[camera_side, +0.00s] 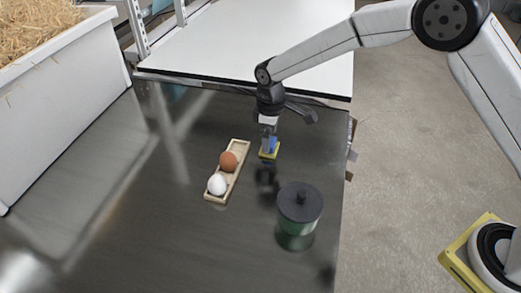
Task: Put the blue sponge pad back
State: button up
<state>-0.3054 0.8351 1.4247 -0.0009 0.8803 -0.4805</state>
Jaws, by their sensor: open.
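The blue sponge pad (272,143) is small and lies low over a yellow base (268,154) on the dark metal table. My gripper (268,140) points down right at the pad, with its fingers at the pad's upper left side. The gripper is open. The fingertips overlap the pad in this view, so I cannot tell whether they touch it or stand around it.
A wooden tray (211,197) holds a brown egg (228,161) and a white egg (217,184), left of my gripper. A green jar with a dark lid (300,202) stands in front. A white bin of straw (75,92) is at left. The table's front left is clear.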

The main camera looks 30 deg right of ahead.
notch_tip(320, 180, up, 9)
jog(key=shift+r, duration=0.2)
dwell(0.3)
dwell(0.4)
jog(key=s+d+f+m+t, duration=0.1)
jog(key=s+d+m, duration=0.3)
jog(key=s+d, duration=0.4)
jog(key=s+d+f+m+t, duration=0.1)
jog(key=s+d+f+m, duration=0.2)
jog(key=s, duration=1.2)
jog(key=d+m, duration=0.2)
jog(key=d, duration=0.3)
jog(key=shift+t, duration=0.3)
jog(key=shift+d, duration=0.1)
